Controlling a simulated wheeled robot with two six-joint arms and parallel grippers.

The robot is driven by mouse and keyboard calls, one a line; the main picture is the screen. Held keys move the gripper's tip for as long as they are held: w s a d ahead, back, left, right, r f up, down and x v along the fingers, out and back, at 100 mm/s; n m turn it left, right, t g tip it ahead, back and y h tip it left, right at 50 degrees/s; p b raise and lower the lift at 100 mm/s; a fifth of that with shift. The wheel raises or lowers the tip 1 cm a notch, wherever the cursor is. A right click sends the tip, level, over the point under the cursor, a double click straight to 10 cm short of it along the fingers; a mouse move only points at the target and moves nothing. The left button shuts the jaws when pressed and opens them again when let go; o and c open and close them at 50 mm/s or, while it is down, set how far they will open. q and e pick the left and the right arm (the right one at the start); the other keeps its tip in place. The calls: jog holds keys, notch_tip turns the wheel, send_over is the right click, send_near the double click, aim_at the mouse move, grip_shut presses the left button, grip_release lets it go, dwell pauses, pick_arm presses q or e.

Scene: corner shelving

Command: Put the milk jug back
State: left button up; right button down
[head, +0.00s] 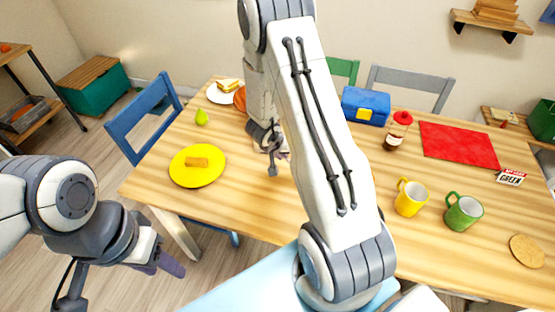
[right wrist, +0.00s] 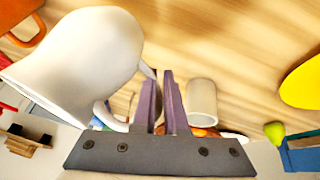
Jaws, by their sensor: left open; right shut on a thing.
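The white milk jug (right wrist: 85,55) fills the left part of the right wrist view, with its handle at the fingers. My right gripper (right wrist: 165,100) is shut on this handle and holds the jug over the wooden table. In the head view my right gripper (head: 278,154) is near the table's middle, and my arm hides most of the jug there. My left gripper (head: 170,263) is open and empty, off the table's left front side.
On the table (head: 300,225) are a yellow plate (head: 178,174), a pear (head: 201,117), a yellow mug (head: 410,198), a green mug (head: 463,212), a blue box (head: 365,105), a red-topped jar (head: 397,132) and a red mat (head: 460,146). A white cup (right wrist: 202,102) shows near the fingers.

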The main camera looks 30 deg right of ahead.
jog(key=w+f, duration=0.2)
jog(key=w, duration=0.1)
jog(key=shift+w+p, duration=0.15)
jog(key=shift+p, duration=0.15)
notch_tip(320, 180, down, 4)
jog(key=shift+d+f+b, duration=0.1)
jog(key=shift+b, duration=0.55)
jog(key=c, duration=0.9)
grip_release()
jog(key=shift+c, duration=0.2)
